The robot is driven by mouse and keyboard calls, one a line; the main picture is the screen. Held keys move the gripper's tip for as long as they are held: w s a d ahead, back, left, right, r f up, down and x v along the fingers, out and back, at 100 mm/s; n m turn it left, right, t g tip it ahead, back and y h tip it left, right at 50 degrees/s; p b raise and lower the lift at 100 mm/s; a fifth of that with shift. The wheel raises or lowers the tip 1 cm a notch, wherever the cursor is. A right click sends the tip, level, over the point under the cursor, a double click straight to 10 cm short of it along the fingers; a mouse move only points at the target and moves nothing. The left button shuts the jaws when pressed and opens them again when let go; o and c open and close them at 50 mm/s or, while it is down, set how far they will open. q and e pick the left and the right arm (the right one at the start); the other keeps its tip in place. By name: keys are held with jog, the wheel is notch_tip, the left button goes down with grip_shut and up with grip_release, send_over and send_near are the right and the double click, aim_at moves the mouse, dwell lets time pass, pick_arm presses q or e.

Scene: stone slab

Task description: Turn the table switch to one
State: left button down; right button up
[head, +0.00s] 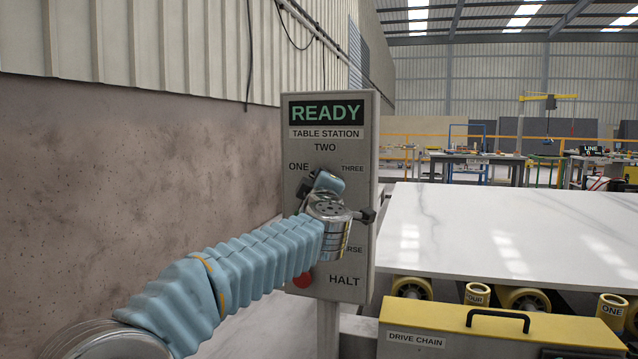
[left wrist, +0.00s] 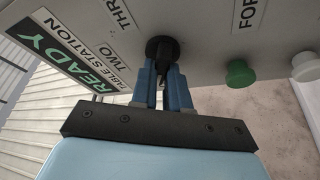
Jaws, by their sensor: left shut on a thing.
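The table station panel (head: 298,215) is a grey box on a post, with a lit READY sign (head: 326,112). Its labels ONE, TWO and THREE are grouped around the spot that my left wrist covers in the head view. In the left wrist view the black table switch (left wrist: 160,44) is a round knob on the panel face. My left gripper (left wrist: 163,78) has its two blue fingers at the knob, one on each side, shut on it. The fingertips are hidden in the head view. Which label the knob points to cannot be told. My right gripper is not in view.
A red button (head: 303,280) by the HALT label is low on the panel, just below my left wrist. A green button (left wrist: 240,73) and a pale button (left wrist: 305,67) show in the left wrist view. A white slab (head: 510,230) on rollers lies right of the panel.

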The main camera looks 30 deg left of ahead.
pick_arm(q)
jog(key=c, duration=1.1)
grip_release()
jog(key=b+v, duration=0.3)
jog(key=v, duration=1.1)
jog(key=shift+w, duration=0.1)
